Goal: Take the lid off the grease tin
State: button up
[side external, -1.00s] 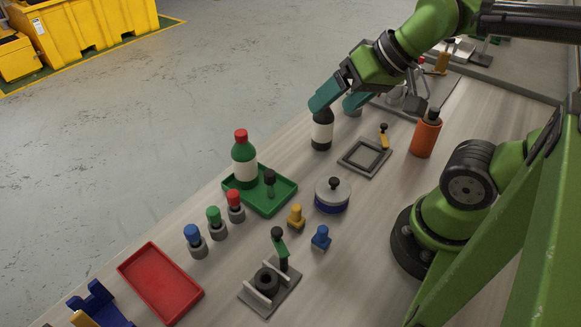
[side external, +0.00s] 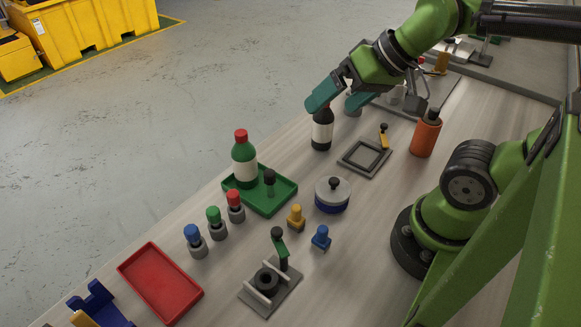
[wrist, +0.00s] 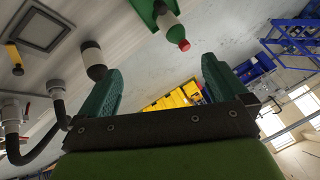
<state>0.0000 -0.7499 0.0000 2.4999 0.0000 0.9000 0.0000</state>
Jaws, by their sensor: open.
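The grease tin (side external: 332,202) looks to be the round blue and white tin standing upright near the middle of the bench. Its pale lid (side external: 334,188) with a dark knob sits on top. My gripper (side external: 335,103) is up at the back of the bench, well away from the tin, near a dark bottle (side external: 322,130) with a white label. The green fingers are spread apart with nothing between them; they also show in the wrist view (wrist: 158,88). The tin does not show in the wrist view.
A green tray (side external: 285,197) holds a green bottle (side external: 243,160) left of the tin. Yellow (side external: 296,217) and blue (side external: 320,238) knobbed pieces stand in front of it. A red tray (side external: 160,284) is at front left.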

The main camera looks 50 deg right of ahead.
jog(key=g+h, duration=0.2)
jog(key=g, duration=0.5)
send_over(334, 180)
jog(key=shift+m, duration=0.3)
jog(key=f, duration=1.4)
jog(key=shift+s+d, duration=0.2)
jog(key=shift+s, duration=0.1)
jog(key=f, duration=0.5)
jog(key=shift+w+a+f, duration=0.15)
jog(key=shift+w+f, duration=0.15)
jog(key=shift+f, duration=0.1)
jog(key=shift+c, duration=0.5)
jog(key=c, duration=0.8)
